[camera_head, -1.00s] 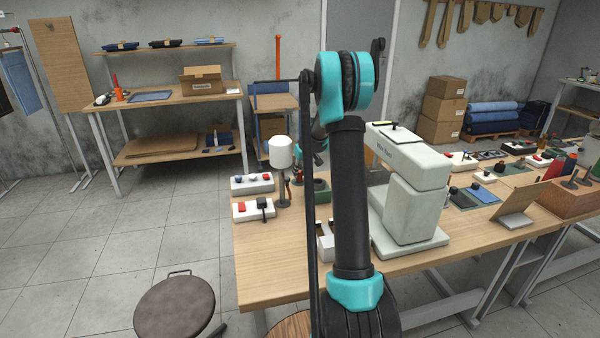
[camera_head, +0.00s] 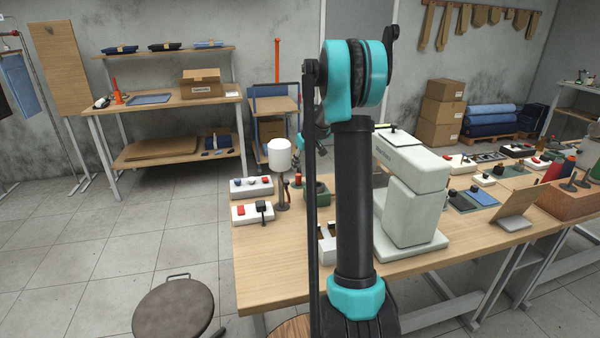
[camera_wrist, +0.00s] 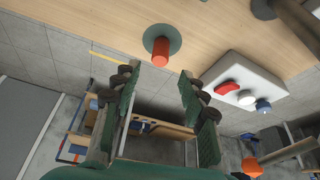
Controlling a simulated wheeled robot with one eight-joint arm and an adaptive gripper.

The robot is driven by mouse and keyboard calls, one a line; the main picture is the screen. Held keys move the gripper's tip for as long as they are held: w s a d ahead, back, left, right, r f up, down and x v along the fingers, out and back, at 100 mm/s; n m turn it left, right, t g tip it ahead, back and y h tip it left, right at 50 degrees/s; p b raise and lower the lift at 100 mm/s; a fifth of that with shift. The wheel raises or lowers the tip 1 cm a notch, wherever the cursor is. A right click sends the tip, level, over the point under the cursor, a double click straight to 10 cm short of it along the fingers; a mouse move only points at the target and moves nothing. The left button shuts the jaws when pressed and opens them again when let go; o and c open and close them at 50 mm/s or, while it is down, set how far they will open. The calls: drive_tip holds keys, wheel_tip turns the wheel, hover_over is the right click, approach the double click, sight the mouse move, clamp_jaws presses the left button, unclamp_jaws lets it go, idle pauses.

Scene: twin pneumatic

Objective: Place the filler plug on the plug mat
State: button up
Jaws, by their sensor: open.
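An orange-red cylinder, which looks like the filler plug (camera_wrist: 161,55), stands on a round dark green mat (camera_wrist: 174,34) in the wrist view. This mat looks like the plug mat and lies on the wooden tabletop near its edge. A small red piece also shows on the bench in the head view (camera_head: 298,177), partly behind my arm. My gripper (camera_wrist: 158,85) is open, with its two green fingers apart and nothing between them. The plug is beyond the fingertips, apart from them. In the head view my gripper is mostly hidden behind my arm.
A white block with red, white and blue knobs (camera_wrist: 242,90) lies right of the plug. A white-topped stand (camera_head: 280,155) is close by on the bench. A pale grey machine (camera_head: 412,200) stands right of my arm. The bench's front left (camera_head: 270,250) is clear.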

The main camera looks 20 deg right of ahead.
drive_tip(key=v, duration=0.5)
idle(1.1)
